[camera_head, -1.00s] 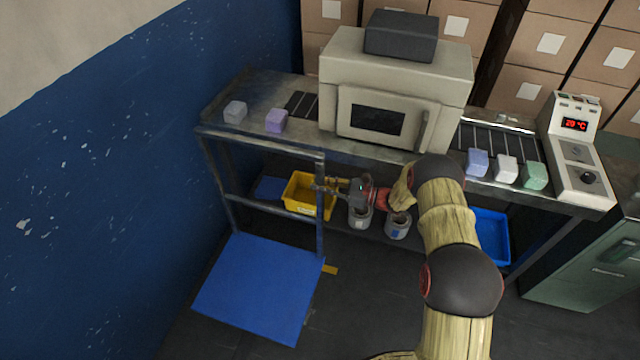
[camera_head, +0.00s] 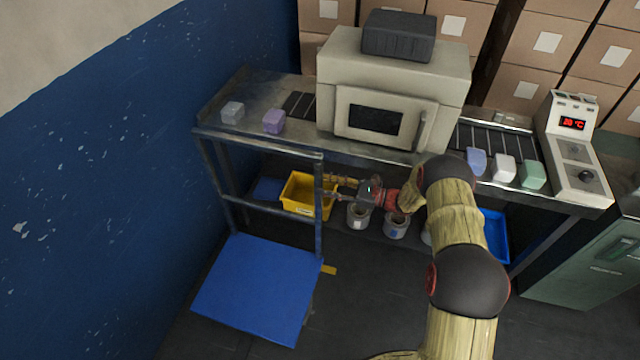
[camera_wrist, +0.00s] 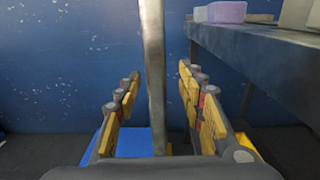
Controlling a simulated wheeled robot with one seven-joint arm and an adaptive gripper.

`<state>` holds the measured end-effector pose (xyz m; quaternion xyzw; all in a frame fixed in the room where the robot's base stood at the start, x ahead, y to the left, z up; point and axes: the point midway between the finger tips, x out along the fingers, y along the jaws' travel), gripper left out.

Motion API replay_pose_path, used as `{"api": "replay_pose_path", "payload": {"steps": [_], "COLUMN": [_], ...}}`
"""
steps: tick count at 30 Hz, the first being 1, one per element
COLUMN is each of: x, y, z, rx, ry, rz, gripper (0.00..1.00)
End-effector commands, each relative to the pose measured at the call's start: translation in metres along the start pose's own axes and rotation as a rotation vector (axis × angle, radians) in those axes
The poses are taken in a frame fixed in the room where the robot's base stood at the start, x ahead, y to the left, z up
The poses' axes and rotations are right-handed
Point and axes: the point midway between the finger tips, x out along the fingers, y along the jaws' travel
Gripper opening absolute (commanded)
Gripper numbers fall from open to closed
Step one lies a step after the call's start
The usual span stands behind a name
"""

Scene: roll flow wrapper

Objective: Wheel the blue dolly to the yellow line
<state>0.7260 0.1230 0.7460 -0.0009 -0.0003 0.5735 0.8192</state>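The blue dolly has a flat blue deck (camera_head: 258,290) on the floor beside the blue wall, with a grey upright frame (camera_head: 319,225) at its far end. A short piece of the yellow line (camera_head: 329,270) shows at the deck's right corner; the rest is hidden. My gripper (camera_head: 328,187) is just right of the frame's right post, fingers spread and empty. In the wrist view, the post (camera_wrist: 153,60) stands upright between the two open fingers (camera_wrist: 160,95), with gaps on both sides; it looks close to the fingertips. Part of the blue deck (camera_wrist: 134,143) shows low down.
A metal bench (camera_head: 262,92) with a wrapper machine (camera_head: 395,80) and small coloured blocks stands behind the dolly. Under it are a yellow bin (camera_head: 296,207), grey cans (camera_head: 397,226) and a blue bin (camera_head: 494,236). The floor right of the dolly is clear.

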Motion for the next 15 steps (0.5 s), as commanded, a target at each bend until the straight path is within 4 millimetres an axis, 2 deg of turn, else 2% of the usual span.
{"api": "replay_pose_path", "payload": {"steps": [1, 7, 15], "x": [-0.012, -0.052, -0.082], "y": [-0.001, -0.001, -0.001], "z": [0.0, -0.001, -0.001], "rx": [0.0, 0.002, 0.001], "ry": [-0.001, 0.0, 0.0], "rz": [-0.004, -0.004, -0.002], "gripper": [0.39, 0.39, 0.39]}}
